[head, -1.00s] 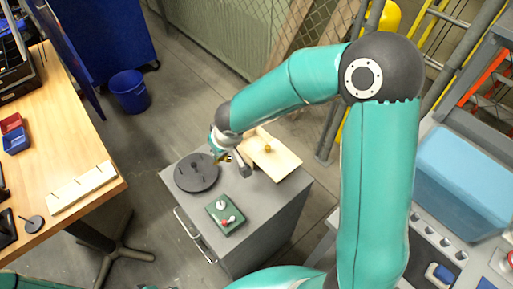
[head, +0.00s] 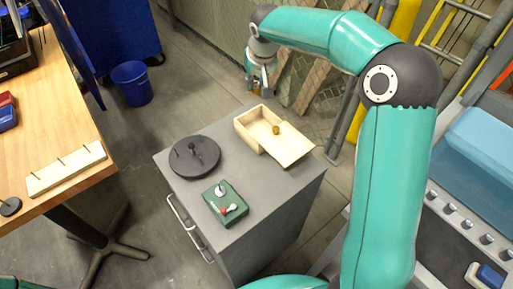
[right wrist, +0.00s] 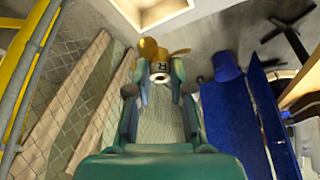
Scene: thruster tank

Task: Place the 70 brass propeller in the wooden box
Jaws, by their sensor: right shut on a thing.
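The wooden box (head: 243,131) stands on the grey cabinet, open at its left part. Its pale lid (head: 294,150) lies across the right part, with a brass knob (head: 277,129) on it. My right gripper (head: 262,90) is raised at the far side of the box in the head view. In the right wrist view my right gripper (right wrist: 160,82) is shut on the brass propeller (right wrist: 150,48). Its hub faces the camera and bears a letter that looks like R. The box's pale rim (right wrist: 180,12) shows past the fingertips. My left gripper is out of view.
On the cabinet (head: 240,240) are a dark round stand (head: 205,163) with pegs and a green block (head: 214,207) with red and white knobs. A wooden table (head: 80,110) is at the left, with a pegged board (head: 66,170). A blue bin (head: 131,84) stands on the floor.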

